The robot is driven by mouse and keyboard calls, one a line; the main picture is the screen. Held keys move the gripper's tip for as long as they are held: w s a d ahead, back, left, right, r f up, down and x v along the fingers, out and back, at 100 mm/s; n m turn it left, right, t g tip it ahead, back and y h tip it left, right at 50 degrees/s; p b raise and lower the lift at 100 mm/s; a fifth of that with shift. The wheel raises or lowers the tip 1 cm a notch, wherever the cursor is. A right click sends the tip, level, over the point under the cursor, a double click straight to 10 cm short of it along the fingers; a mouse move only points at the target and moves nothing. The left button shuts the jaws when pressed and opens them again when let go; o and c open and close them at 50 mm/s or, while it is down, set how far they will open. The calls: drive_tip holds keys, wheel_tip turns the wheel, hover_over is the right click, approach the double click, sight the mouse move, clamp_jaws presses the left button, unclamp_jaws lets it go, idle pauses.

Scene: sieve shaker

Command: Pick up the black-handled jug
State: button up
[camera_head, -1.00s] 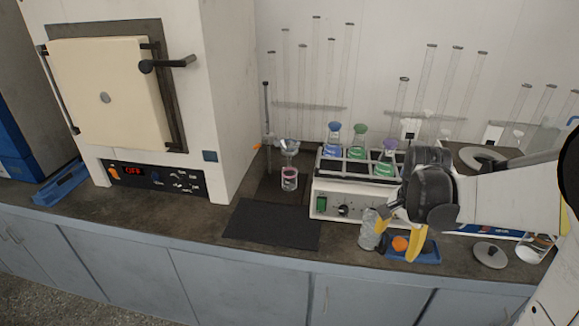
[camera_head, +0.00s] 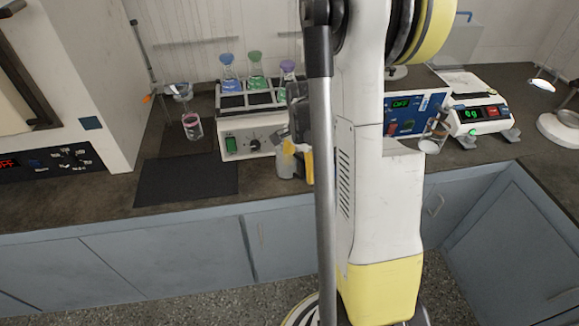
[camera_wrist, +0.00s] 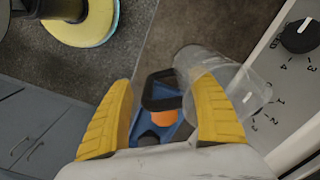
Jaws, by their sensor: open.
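The clear jug (camera_wrist: 250,92) with a black handle (camera_wrist: 150,92) lies across the right of the wrist view, its handle pointing left. My gripper (camera_wrist: 163,88) is open, with one yellow finger on each side of the handle in the picture. The right finger overlaps part of the jug's body, and I cannot tell whether it touches. In the head view the jug (camera_head: 286,163) stands at the counter's front, just left of my gripper (camera_head: 302,160). My arm hides part of the area there.
A black mat (camera_head: 187,183) lies left. A balance (camera_head: 478,118) stands right. The counter's front edge is close.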

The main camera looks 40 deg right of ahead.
sight(298, 175)
wheel_tip(298, 175, down, 3)
drive_tip(key=shift+w+f+b, duration=0.15)
drive_tip(key=shift+f+b, duration=0.05)
drive_tip(key=shift+b, duration=0.4)
drive_tip(key=shift+r, duration=0.1)
drive_tip(key=shift+a, duration=0.1)
drive_tip(key=shift+c, duration=0.3)
clamp_jaws()
drive_tip(key=shift+r, duration=0.2)
